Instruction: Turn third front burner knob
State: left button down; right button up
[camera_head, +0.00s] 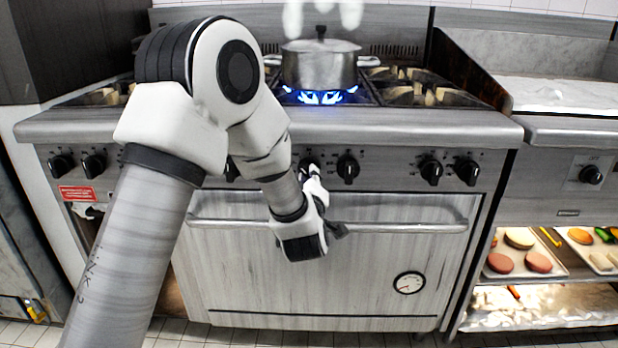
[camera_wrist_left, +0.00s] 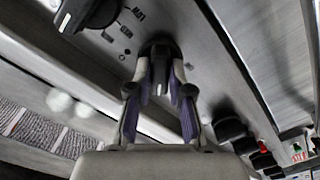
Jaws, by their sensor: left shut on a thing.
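A row of black burner knobs runs along the front panel of the steel range, including a knob (camera_head: 347,168) just right of my left gripper and another (camera_head: 94,163) near the left end. My left gripper (camera_head: 312,180) is at the panel, shut on a dark knob (camera_head: 308,162). In the left wrist view that gripped knob (camera_wrist_left: 160,68) sits between the two fingers of my left gripper (camera_wrist_left: 160,88), its pointer between the pads. My left arm hides part of the row, so I cannot count the knob's place surely. My right gripper is not in view.
A lidded pot (camera_head: 320,66) stands over a lit blue flame (camera_head: 320,97). The oven handle (camera_head: 400,227) sticks out below the knobs. A neighbouring knob (camera_wrist_left: 88,12) lies close to the gripper. Food trays (camera_head: 500,272) sit on shelves at the right.

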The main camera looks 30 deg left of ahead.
pick_arm(q)
jog(key=m+p, duration=0.6)
jog(key=m, duration=0.1)
jog(key=shift+r+m, duration=0.1)
jog(key=shift+m, duration=0.3)
jog(key=shift+m+p, duration=0.5)
jog(key=shift+p, duration=0.1)
jog(key=c, duration=1.1)
grip_release()
jog(key=shift+o, duration=0.2)
jog(key=shift+s, duration=0.1)
